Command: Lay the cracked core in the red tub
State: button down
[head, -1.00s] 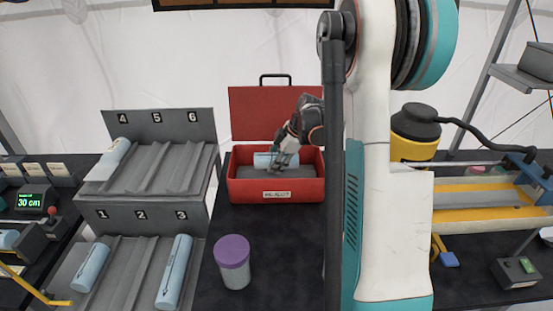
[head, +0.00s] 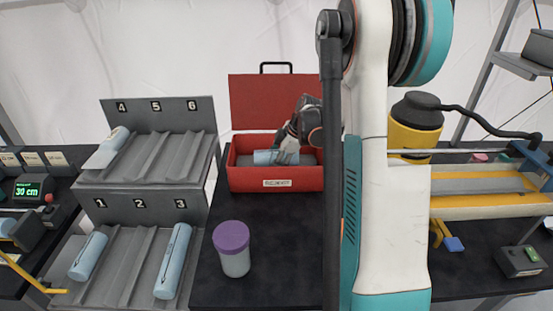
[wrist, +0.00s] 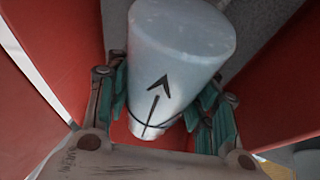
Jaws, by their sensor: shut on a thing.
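The red tub (head: 245,180) is an open red box with its lid raised at the back. It stands on the dark bench near the middle of the head view. My gripper (head: 284,157) reaches down into it, shut on a pale blue-grey core (head: 262,157). The core lies roughly level, inside the tub's walls. In the wrist view the core (wrist: 182,60) sits between the fingers of my gripper (wrist: 168,100), with a black arrow and a dark line around its near end. I cannot make out a crack. Whether the core touches the tub's floor is hidden.
A grey numbered rack (head: 140,212) stands at left. Similar cores lie in slot 1 (head: 88,257), slot 3 (head: 172,262) and slot 4 (head: 114,140). A purple-lidded jar (head: 233,250) stands in front of the tub. A yellow machine (head: 470,205) is at right.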

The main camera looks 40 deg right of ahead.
jog(key=shift+w+d+f, duration=0.1)
jog(key=shift+w+d, duration=0.05)
jog(key=shift+d, duration=0.25)
jog(key=c, duration=1.1)
grip_release()
jog(key=o, duration=0.5)
jog(key=shift+w+d+f, duration=0.1)
jog(key=shift+w+f, duration=0.1)
jog(key=shift+d, duration=0.15)
jog(key=shift+s+a+r, duration=0.1)
jog(key=shift+a+r, duration=0.05)
jog(key=shift+a, duration=0.05)
jog(key=v, duration=1.2)
